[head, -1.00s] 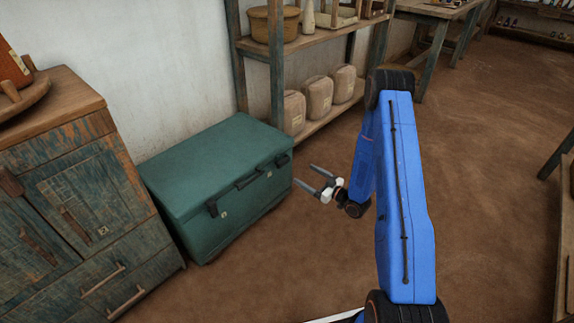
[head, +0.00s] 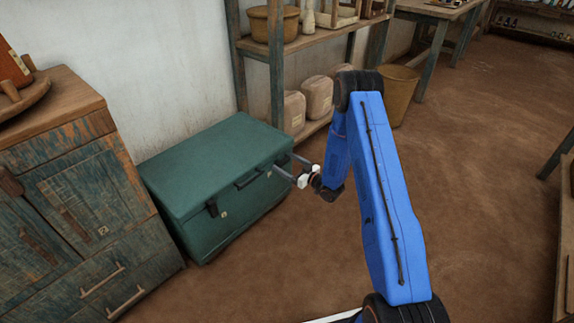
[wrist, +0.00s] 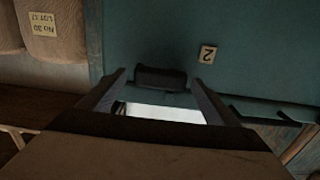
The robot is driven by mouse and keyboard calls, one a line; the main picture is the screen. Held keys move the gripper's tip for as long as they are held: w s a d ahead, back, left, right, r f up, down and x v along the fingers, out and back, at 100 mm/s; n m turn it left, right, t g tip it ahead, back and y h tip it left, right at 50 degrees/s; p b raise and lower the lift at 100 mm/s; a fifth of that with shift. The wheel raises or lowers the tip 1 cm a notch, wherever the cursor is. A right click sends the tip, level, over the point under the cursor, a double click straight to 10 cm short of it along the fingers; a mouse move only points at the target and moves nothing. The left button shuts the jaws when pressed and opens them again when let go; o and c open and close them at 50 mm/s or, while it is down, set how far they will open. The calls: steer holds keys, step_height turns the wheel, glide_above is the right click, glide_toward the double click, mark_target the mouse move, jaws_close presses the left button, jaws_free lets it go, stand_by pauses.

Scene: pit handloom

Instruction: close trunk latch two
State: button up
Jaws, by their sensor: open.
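The teal trunk (head: 195,170) stands against the wall with its lid down. Latch two, a dark block (wrist: 160,77), is on its front face near a small tag marked 2 (wrist: 207,54) in the wrist view. In the head view my gripper mostly hides this latch. My gripper (head: 287,164) is open at the trunk's right front edge. In the wrist view its fingers (wrist: 158,84) point at the trunk, one on each side of the latch. I cannot tell whether they touch it, or whether the latch is up or down.
Another dark latch (head: 212,208) and a handle (head: 249,180) are on the trunk's front. A worn cabinet (head: 85,190) stands close on the left. A shelf with sacks (head: 294,112) is behind on the right, with a basket (head: 398,95) beyond. The floor in front is clear.

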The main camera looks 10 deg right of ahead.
steer(key=c, duration=1.1)
steer(key=shift+n, duration=0.3)
steer(key=n, duration=0.3)
steer(key=shift+s+a+r+n, duration=0.1)
steer(key=shift+s+r+n, duration=0.05)
steer(key=shift+r+n, duration=0.25)
steer(key=shift+s+a+r+n, duration=0.2)
steer(key=shift+a+n, duration=0.1)
steer(key=shift+n, duration=1.95)
steer(key=shift+s+a+r+n, duration=0.1)
steer(key=shift+s+a+n, duration=0.2)
steer(key=shift+n, duration=1.9)
steer(key=shift+s+a+r+n, duration=0.15)
steer(key=shift+a+n, duration=0.15)
steer(key=shift+n, duration=1.95)
